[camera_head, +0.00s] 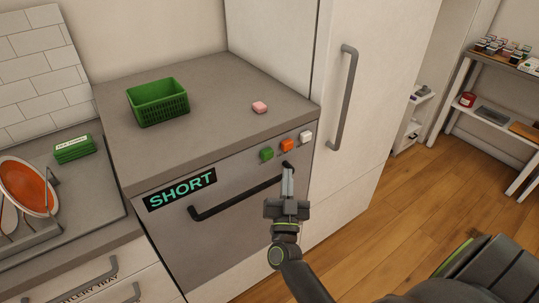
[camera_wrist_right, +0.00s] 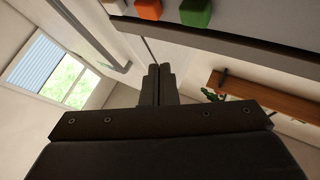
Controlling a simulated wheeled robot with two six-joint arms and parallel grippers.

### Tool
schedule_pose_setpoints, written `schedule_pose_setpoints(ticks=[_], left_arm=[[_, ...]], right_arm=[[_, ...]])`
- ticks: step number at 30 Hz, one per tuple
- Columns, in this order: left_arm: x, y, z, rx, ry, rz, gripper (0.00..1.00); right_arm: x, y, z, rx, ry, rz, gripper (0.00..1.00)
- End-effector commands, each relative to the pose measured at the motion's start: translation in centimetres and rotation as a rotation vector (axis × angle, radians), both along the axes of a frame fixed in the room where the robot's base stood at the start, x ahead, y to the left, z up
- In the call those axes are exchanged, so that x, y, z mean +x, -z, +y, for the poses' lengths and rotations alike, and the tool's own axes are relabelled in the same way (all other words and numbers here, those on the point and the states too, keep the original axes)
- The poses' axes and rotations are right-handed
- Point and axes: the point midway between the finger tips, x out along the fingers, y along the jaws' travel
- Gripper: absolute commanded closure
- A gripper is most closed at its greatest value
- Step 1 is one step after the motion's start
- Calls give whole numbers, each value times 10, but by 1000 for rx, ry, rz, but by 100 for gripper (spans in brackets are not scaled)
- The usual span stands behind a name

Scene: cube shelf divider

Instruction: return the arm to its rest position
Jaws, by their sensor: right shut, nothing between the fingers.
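My right gripper (camera_head: 288,181) is raised in front of the appliance with the SHORT label, just below its row of buttons. Its two fingers are together and hold nothing. In the right wrist view the closed fingers (camera_wrist_right: 157,84) point away from the camera, with the buttons above them. In the head view the fingertips overlap the right end of the dark handle (camera_head: 235,200); whether they touch it I cannot tell. My left gripper is in neither view.
Green (camera_head: 266,154), orange (camera_head: 287,145) and white (camera_head: 306,137) buttons line the appliance front. A tall cabinet with a vertical handle (camera_head: 343,98) stands right. Wooden floor (camera_head: 400,190) is open beyond.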

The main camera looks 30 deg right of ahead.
Motion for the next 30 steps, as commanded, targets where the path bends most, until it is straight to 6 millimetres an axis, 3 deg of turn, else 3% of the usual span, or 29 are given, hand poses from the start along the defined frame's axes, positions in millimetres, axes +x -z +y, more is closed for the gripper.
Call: schedule_pose_setpoints(ticks=[23, 26, 29, 30], left_arm=[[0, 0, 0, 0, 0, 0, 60], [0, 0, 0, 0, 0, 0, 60], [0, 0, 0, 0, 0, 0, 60], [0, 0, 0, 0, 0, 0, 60]], right_arm=[[1, 7, 1, -3, -10, 19, 100], [5, 36, 6, -16, -55, 103, 100], [5, 95, 15, -30, -137, 265, 100], [1, 124, 19, -30, -175, 346, 100]])
